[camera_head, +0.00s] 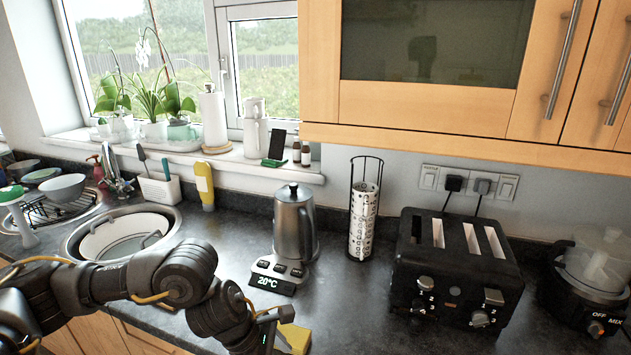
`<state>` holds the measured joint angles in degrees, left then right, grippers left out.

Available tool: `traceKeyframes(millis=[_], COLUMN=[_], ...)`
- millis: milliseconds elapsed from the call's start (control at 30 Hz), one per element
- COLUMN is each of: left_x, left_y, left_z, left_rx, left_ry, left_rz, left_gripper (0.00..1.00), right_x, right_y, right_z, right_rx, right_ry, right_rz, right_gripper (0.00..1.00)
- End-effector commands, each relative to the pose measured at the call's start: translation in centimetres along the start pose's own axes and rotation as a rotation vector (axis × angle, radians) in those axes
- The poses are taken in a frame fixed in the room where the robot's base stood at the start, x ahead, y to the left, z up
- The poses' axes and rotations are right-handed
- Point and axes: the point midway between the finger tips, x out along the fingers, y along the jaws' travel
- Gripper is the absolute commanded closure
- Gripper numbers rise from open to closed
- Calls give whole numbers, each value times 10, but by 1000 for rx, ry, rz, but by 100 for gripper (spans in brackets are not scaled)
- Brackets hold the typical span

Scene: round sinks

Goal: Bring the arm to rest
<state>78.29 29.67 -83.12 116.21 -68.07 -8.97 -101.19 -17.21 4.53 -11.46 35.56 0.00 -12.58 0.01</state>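My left arm comes in from the left edge and reaches over the counter in front of the sink. My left gripper (275,326) is at the bottom middle, low over the counter's front part. A yellow sponge (296,339) is right beside its fingertips, on their right. I cannot tell whether the fingers touch or hold the sponge, since the arm hides part of them. My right arm and gripper are not in view.
A kettle (294,225) stands on its base (276,273) behind the gripper. The round sink (88,252) holds a white basin (122,237). A toaster (455,270), a cup holder (363,220) and a food processor (592,285) stand right. Counter between sponge and toaster is clear.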

Motion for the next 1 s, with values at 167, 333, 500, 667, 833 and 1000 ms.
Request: traceKeyframes(millis=[167, 333, 500, 667, 833, 1000], left_x=[38, 35, 22, 23, 39, 50], left_y=[-32, -38, -23, -20, -62, -121], left_z=[79, 131, 120, 49, -62, -135], left_rx=[-366, -936, -1632, -2365, 2722, 2288], left_ry=[-328, -658, -916, -1083, 1027, 776], left_rz=[5, -33, -103, -145, 75, -45], left_gripper=[28, 28, 28, 28, 28, 28], right_x=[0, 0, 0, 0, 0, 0], right_y=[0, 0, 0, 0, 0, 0], right_z=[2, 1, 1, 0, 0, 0], right_rx=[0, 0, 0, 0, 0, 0], right_ry=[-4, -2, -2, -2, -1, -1], right_rz=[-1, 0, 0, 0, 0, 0], right_gripper=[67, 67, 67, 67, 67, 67])
